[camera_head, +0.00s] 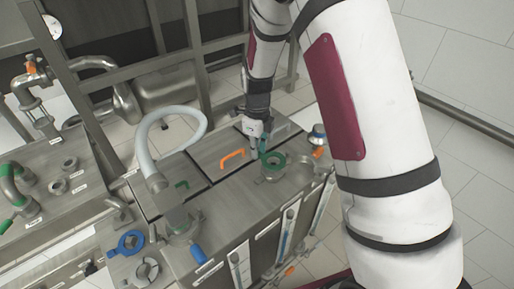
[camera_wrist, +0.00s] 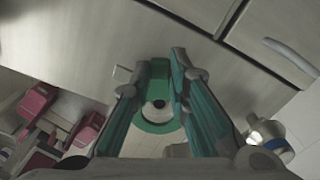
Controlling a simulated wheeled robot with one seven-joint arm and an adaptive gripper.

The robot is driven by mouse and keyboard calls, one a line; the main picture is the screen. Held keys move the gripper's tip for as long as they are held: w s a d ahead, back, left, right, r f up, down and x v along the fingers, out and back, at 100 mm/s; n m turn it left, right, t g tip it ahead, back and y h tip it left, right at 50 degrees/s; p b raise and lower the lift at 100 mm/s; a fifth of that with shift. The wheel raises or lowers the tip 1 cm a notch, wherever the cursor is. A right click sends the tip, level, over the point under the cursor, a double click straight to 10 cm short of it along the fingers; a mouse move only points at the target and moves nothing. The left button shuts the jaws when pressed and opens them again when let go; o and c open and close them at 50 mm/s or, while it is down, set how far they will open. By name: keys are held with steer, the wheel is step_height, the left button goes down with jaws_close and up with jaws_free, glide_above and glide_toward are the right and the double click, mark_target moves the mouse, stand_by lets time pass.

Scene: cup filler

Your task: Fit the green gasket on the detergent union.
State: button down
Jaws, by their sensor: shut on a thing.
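The green gasket (camera_head: 272,160) is a flat ring with a tab, at the near edge of the metal cabinet top in the head view. My gripper (camera_head: 260,152) is shut on the gasket, beside its left edge. In the wrist view the ring (camera_wrist: 155,127) shows between the two teal fingers of my gripper (camera_wrist: 160,85), with its tab between the fingertips. A round metal fitting (camera_head: 271,178) is directly below the ring. I cannot tell whether the ring touches it or hangs just above. No readable label shows which fitting is the detergent union.
A blue ring (camera_head: 131,242) and a blue lever (camera_head: 198,254) are near the front left. A blue-capped part (camera_head: 318,131) stands to the right.

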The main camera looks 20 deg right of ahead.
steer(key=shift+f+b, duration=0.4)
steer(key=shift+f, duration=1.2)
steer(key=c, duration=1.4)
jaws_free()
steer(key=shift+c, duration=0.2)
steer(key=shift+r, duration=0.1)
step_height(320, 180, up, 17)
steer(key=p, duration=0.2)
steer(key=shift+s, duration=0.1)
